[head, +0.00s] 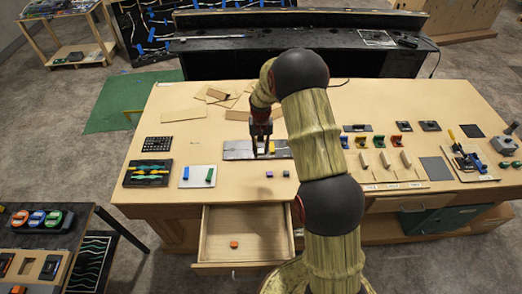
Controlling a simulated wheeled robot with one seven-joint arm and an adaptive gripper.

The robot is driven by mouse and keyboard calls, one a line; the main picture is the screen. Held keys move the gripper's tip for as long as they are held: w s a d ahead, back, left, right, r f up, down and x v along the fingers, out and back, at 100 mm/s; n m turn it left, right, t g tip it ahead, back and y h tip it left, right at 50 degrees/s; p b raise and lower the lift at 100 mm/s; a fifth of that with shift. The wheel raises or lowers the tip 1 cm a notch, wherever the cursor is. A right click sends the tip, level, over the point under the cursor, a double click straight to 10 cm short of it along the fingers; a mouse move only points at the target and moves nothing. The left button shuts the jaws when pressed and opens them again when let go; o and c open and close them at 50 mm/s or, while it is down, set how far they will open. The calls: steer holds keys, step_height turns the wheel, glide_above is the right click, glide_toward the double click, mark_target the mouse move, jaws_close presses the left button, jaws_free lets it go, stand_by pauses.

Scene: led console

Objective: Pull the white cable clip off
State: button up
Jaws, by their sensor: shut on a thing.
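My gripper (262,153) reaches down to a grey plate (236,151) in the middle of the wooden workbench. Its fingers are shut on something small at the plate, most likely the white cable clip. The clip itself is too small and too covered by the fingers to make out clearly. A small yellow piece (272,147) shows on the plate just right of the fingers. My arm covers the area right of the plate.
An open drawer (243,250) below the bench front holds an orange block (234,244). Two small cubes (270,174) lie in front. Several loose boards (184,114) lie behind.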

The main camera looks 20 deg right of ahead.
mark_target(261, 150)
steer(key=shift+w+r+p, duration=0.1)
steer(key=shift+r+p, duration=0.35)
steer(key=shift+r, duration=1.2)
steer(key=shift+f, duration=0.1)
